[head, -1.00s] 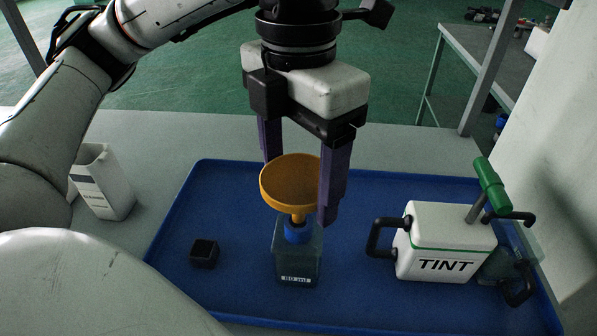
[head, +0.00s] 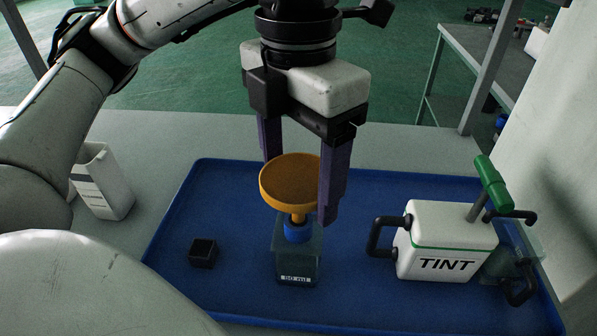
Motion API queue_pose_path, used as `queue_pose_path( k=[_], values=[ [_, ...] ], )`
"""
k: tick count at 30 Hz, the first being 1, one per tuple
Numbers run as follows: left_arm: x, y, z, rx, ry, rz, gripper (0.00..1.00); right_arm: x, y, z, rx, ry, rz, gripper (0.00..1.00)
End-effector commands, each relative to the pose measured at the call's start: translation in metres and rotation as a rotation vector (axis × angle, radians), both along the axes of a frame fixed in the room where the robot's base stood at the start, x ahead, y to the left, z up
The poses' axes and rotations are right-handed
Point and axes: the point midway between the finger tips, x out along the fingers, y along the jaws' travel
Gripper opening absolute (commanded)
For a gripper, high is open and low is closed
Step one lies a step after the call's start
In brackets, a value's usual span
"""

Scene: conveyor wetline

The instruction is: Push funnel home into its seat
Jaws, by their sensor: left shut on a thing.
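The orange funnel (head: 292,184) stands about upright over the bottle (head: 298,262), a dark translucent one with a blue neck (head: 297,231) and a printed label low on its front. The funnel's stem meets the blue neck; I cannot tell how deep it sits. My left gripper (head: 303,190) points down with its purple fingers on both sides of the funnel's bowl, shut on it. The right finger covers part of the rim. My right gripper is not in view.
The bottle stands on a blue tray (head: 220,225). A white TINT box (head: 446,243) with black handles and a green grip (head: 491,184) stands at right. A small black open cube (head: 203,253) lies at left. A white container (head: 102,183) stands left of the tray.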

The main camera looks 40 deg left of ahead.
Motion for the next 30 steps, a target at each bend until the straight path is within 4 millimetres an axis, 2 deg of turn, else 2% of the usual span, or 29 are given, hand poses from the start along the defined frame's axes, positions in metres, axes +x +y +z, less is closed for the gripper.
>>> queue_pose_path(
  k=[30],
  values=[
    [0.000,0.000,-0.025,0.000,0.000,0.000,0.40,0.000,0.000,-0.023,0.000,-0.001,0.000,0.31]
  ],
)
